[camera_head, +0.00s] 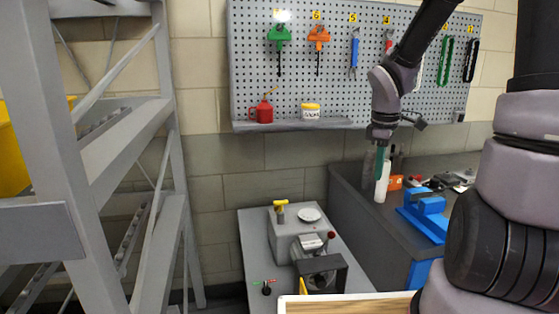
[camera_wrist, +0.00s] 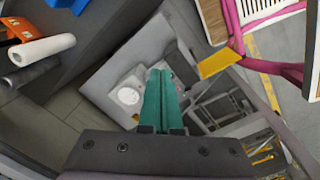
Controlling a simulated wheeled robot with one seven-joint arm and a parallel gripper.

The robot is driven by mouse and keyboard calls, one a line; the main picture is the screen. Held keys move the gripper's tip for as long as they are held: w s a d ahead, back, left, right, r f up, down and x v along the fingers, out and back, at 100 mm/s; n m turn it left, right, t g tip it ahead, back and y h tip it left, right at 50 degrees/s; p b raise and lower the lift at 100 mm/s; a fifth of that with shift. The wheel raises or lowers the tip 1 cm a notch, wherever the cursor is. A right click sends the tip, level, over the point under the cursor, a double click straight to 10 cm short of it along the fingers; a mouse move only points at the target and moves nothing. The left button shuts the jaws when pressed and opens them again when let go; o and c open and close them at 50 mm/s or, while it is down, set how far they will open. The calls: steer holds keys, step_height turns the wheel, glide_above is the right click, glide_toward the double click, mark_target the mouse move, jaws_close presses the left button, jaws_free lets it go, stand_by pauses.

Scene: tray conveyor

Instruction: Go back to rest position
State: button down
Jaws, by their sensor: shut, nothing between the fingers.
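My gripper (camera_head: 380,162) hangs below my arm in the head view, in front of the pegboard's lower right side and above the dark workbench. Its green fingers (camera_wrist: 160,100) show in the wrist view, pressed side by side and pointing away from the camera. They are shut with nothing between them. In the wrist view a grey stand with a white round dish (camera_wrist: 128,96) lies beyond the fingers. A white roll (camera_head: 382,184) on the bench appears just below my fingertips in the head view; I cannot tell the gap in depth.
A pegboard (camera_head: 350,80) with hanging tools is on the wall. A grey shelf frame (camera_head: 95,150) stands at left. A low table with a machine (camera_head: 310,245) is in the middle. A blue vise (camera_head: 425,212) sits on the dark bench (camera_head: 385,225). Floor shows between shelf and table.

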steer(key=s+a+r+m+t+y, duration=0.1)
steer(key=s+r+m+t, duration=0.2)
steer(key=s+r+m, duration=0.3)
steer(key=s+a+r+m+t+y, duration=0.1)
steer(key=s+r+m+t, duration=0.2)
steer(key=s+r+m, duration=0.4)
step_height(320, 180, up, 6)
steer(key=m, duration=0.2)
steer(key=shift+s+r+m+y, duration=0.15)
steer(key=shift+m+y, duration=0.15)
steer(key=shift+y, duration=0.1)
steer(key=shift+d, duration=0.1)
